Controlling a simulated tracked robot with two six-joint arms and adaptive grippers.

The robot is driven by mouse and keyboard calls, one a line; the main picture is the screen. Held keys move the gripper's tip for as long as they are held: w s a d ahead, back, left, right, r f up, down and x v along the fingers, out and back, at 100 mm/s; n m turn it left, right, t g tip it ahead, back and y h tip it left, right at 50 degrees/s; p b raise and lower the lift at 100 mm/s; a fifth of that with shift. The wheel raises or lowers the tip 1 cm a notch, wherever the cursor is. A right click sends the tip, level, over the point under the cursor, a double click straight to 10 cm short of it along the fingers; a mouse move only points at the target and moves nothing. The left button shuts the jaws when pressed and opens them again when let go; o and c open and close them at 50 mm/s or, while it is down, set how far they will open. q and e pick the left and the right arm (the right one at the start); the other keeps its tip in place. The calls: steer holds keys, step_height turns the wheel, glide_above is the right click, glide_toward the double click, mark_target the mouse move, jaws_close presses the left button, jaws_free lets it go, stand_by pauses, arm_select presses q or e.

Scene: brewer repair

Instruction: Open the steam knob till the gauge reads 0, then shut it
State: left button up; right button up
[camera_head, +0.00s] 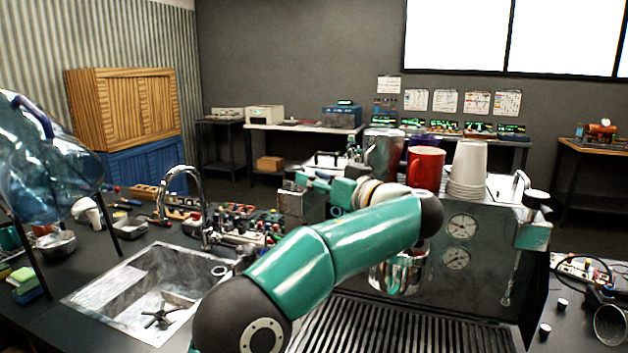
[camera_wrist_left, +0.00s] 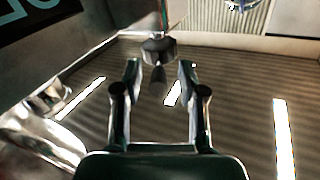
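My left arm crosses the front of the brewer (camera_head: 400,310) and bends back to its left side. My left gripper shows in the left wrist view (camera_wrist_left: 159,68), with its two fingers spread apart. A dark knob (camera_wrist_left: 158,48) on a thin stem lies between and just past the fingertips. I see no clear contact, and cannot be sure this is the steam knob. In the head view the fingertips and that knob are hard to make out. Two round gauges, one upper (camera_head: 462,226) and one lower (camera_head: 456,258), face me; their readings are too small to tell. My right gripper is not in view.
A sink (camera_head: 150,295) with a tall tap (camera_head: 190,195) lies to the left. A black-handled portafilter-like item (camera_head: 608,318) lies at right.

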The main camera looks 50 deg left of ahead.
arm_select(q)
steer(key=d, duration=1.2)
steer(key=shift+f, duration=0.1)
